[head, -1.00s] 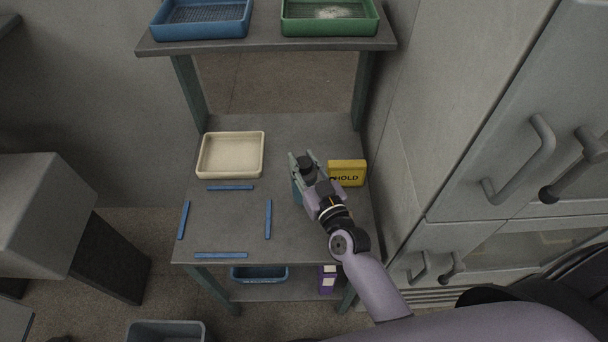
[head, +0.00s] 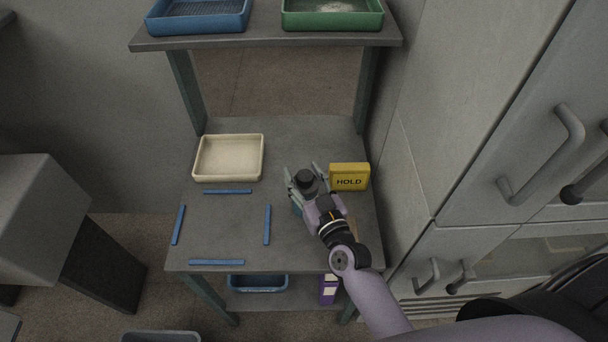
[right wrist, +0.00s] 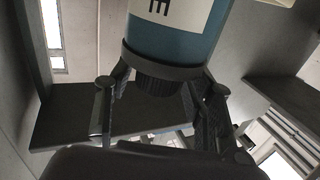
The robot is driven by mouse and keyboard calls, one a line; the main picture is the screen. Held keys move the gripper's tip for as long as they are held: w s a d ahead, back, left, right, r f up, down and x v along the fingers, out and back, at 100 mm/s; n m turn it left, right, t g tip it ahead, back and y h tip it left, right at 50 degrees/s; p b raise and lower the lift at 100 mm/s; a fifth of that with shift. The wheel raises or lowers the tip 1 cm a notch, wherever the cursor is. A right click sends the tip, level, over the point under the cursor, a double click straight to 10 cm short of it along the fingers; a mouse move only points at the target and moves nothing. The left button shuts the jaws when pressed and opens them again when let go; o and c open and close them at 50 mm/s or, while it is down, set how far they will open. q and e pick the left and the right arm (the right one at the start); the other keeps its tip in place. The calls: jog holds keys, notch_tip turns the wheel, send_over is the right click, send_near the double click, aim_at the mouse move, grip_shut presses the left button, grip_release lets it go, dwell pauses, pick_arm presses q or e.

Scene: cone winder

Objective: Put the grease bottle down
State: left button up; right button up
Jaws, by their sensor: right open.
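The grease bottle has a dark cap (head: 306,176) that shows from above in the head view. Its blue body, with a white label and a dark collar, shows in the right wrist view (right wrist: 178,45). It is at the right side of the table, left of the yellow HOLD block (head: 349,177). My right gripper (head: 306,183) is open, with its fingers spread on either side of the bottle's capped end. The bottle's base is hidden, so I cannot tell whether it touches the table. My left gripper is not in view.
A cream tray (head: 228,179) sits at the table's back left. Several blue strips (head: 267,225) mark out a bare area at the front left. An upper shelf (head: 265,40) holds a blue tray (head: 198,26) and a green tray (head: 332,25). A grey cabinet (head: 430,150) stands close on the right.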

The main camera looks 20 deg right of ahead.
jog(key=s+d+b, duration=0.1)
jog(key=s+b, duration=0.1)
jog(key=s, duration=1)
jog(key=shift+d, duration=0.15)
